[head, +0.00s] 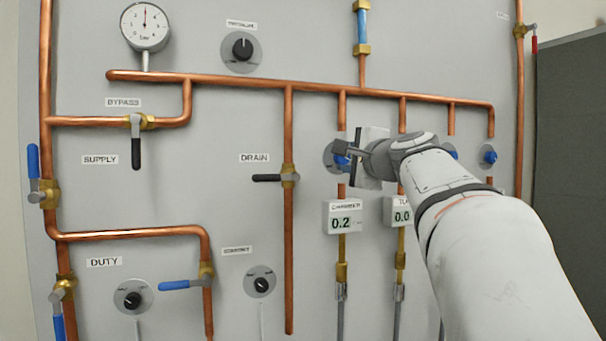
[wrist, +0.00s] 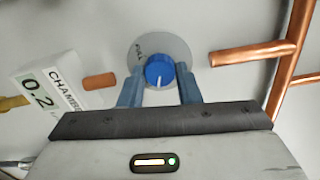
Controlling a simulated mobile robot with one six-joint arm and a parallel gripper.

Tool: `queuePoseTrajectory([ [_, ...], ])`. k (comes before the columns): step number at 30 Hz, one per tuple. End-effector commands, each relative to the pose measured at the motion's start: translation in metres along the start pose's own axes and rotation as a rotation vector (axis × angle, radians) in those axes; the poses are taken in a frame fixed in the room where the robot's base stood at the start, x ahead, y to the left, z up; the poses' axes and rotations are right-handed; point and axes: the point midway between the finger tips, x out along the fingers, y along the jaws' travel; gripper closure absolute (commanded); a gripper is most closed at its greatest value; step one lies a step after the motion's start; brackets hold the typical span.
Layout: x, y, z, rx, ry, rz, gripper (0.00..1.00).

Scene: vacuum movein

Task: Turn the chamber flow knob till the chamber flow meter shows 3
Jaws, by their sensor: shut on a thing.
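The chamber flow knob (wrist: 159,70) is a blue round knob with a white pointer line, on a grey dial plate (wrist: 176,46) marked "FULL". My gripper (wrist: 158,84) has a finger on each side of the knob and is shut on it. In the head view my gripper (head: 345,155) is at the panel and hides most of the knob; part of its grey plate (head: 329,158) shows. The chamber flow meter (head: 342,220) below it reads 0.2. The meter also shows at the left of the wrist view (wrist: 40,92), reading 0.2.
A second meter (head: 402,215) reading 0.0 stands right of the chamber meter, partly behind my arm. Another blue knob (head: 490,156) sits further right. Copper pipes (head: 289,220) and the drain valve handle (head: 267,178) lie to the left. A pressure gauge (head: 145,25) is at top left.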

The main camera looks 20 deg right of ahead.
Motion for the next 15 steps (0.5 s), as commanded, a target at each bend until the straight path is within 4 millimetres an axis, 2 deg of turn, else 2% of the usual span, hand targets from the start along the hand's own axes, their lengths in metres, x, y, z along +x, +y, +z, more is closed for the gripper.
queuePoseTrajectory([
  [1,0.0003,0.0067,-0.0012,-0.046,0.0,0.0,0.92],
  [15,0.0007,0.0053,-0.0015,-0.492,0.0,0.002,0.92],
])
